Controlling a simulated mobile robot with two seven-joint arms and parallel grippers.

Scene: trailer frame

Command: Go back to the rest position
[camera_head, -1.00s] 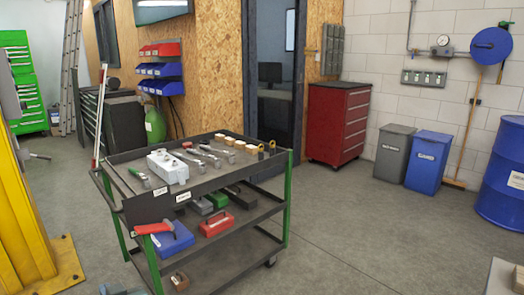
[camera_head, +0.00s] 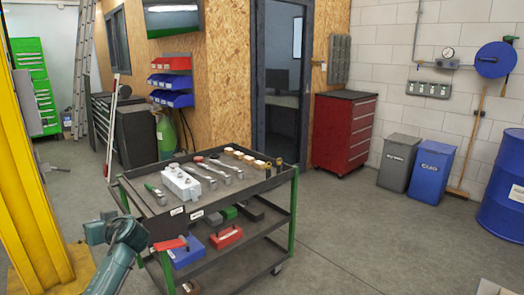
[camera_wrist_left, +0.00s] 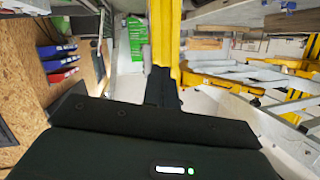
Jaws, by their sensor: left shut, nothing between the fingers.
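My left arm (camera_head: 118,252) comes in at the lower left of the head view, beside the near left corner of the tool cart (camera_head: 243,198). Its gripper fingers are not clear there. In the left wrist view my left gripper (camera_wrist_left: 163,90) shows as dark closed fingers in front of the dark gripper body, empty. The fingers appear in front of a yellow post (camera_wrist_left: 165,35). My right gripper is in neither view.
The cart's top holds a white block (camera_head: 181,184) and several tools. A yellow post (camera_head: 35,180) stands at the left. Open floor (camera_head: 350,225) lies right of the cart.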

